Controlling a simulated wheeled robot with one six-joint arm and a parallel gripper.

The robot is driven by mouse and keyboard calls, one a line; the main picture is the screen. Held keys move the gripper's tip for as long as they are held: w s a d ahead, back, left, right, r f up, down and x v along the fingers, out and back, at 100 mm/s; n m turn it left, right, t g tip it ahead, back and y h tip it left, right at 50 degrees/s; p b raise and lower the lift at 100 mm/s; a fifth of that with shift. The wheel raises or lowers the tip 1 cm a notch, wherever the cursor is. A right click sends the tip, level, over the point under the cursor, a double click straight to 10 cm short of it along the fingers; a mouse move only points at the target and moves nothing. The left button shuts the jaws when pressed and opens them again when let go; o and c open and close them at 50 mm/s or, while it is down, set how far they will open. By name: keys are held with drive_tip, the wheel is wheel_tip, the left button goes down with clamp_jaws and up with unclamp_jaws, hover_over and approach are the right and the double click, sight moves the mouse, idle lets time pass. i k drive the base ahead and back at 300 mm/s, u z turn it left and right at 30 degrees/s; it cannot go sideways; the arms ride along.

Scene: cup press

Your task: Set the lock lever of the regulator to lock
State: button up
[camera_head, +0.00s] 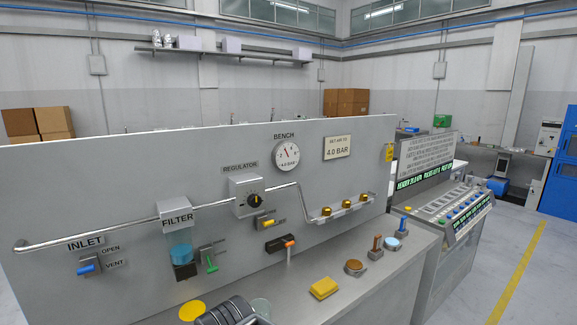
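The regulator (244,186) is a grey box on the upright bench panel, with its label above it and a black knob (254,200) on its front. Just below it a small grey bracket carries a lever with a yellow handle (267,222).
The filter (181,237) with a green lever (211,262) and the blue inlet handle (87,268) are to the left. A black block with an orange lever (289,243) is below right. A dark ribbed object (226,313) and yellow block (323,288) are in front.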

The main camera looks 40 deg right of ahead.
sight(270, 222)
drive_tip(key=u, duration=1.85)
drive_tip(key=k, duration=1.1)
drive_tip(key=z, duration=1.7)
drive_tip(key=i, duration=0.5)
drive_tip(key=z, duration=0.05)
